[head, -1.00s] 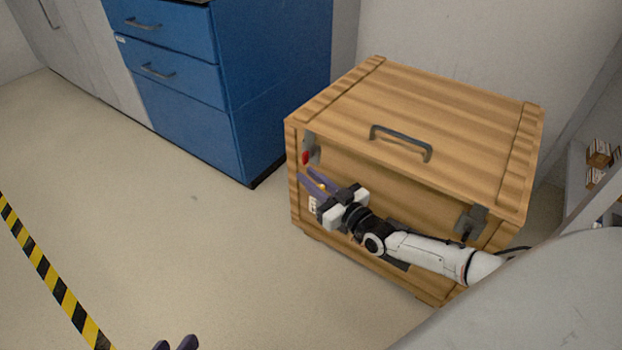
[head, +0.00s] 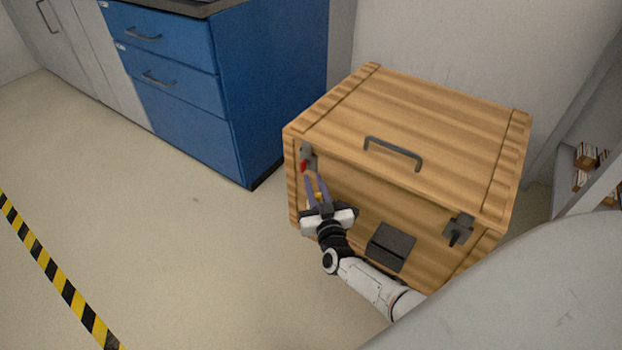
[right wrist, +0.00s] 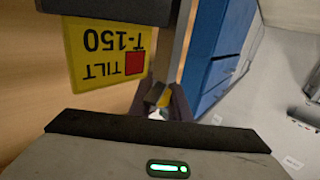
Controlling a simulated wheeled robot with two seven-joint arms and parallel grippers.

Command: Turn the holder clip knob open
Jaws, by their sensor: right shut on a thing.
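A second grey clip (head: 459,229) is at the front right. My right gripper (head: 315,180) is at the crate's front, its purple fingertips just below the red part; I cannot tell whether they touch it. No holder clip knob can be singled out for certain. My left gripper is out of view.
A black box (head: 390,247) is on the crate's front. A yellow TILT T-150 label (right wrist: 105,52) shows in the right wrist view. Blue drawers (head: 170,90) stand left of the crate. The floor (head: 180,240) at left is clear, with striped tape (head: 60,275).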

